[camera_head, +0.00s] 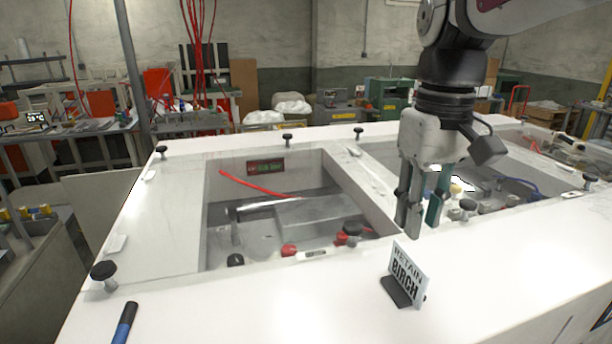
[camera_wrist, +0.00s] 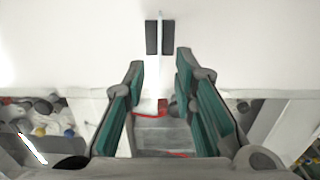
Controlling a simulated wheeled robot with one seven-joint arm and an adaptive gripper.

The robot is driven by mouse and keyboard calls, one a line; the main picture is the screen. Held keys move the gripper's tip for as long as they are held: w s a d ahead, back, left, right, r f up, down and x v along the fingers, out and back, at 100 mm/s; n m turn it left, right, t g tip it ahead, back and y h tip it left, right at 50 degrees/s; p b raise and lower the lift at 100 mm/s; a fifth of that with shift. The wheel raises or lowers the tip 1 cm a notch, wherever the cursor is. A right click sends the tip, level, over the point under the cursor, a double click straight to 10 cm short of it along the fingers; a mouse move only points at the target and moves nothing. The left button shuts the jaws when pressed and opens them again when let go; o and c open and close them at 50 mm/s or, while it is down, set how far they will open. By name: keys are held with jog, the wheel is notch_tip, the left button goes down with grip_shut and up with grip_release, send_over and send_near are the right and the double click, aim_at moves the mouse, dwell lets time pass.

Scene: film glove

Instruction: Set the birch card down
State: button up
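The birch card (camera_head: 408,273) is a small pale sign with dark lettering, including "BIRCH". It stands upright, leaning slightly in the picture, in a black base (camera_head: 396,291) on the white top near its front edge. In the wrist view I see the card (camera_wrist: 160,35) from above as a thin edge between the two dark strips of its base. My gripper (camera_head: 421,219) is open and empty, pointing down above and behind the card, not touching it. In the wrist view the green-padded fingers (camera_wrist: 160,66) are spread, with the card ahead of their tips.
The white top (camera_head: 500,255) has two recessed bays behind the card, holding a grey block, red cable and small parts. Black knobs (camera_head: 104,271) stand along its edges. A blue-black marker (camera_head: 124,322) lies at front left. The front strip around the card is mostly clear.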

jog(key=s+f+m+t, duration=0.2)
jog(key=s+t, duration=0.3)
jog(key=s, duration=0.4)
jog(key=shift+s+f+t, duration=0.3)
jog(key=shift+s+f, duration=0.05)
jog(key=shift+f, duration=0.35)
jog(key=shift+a, duration=0.1)
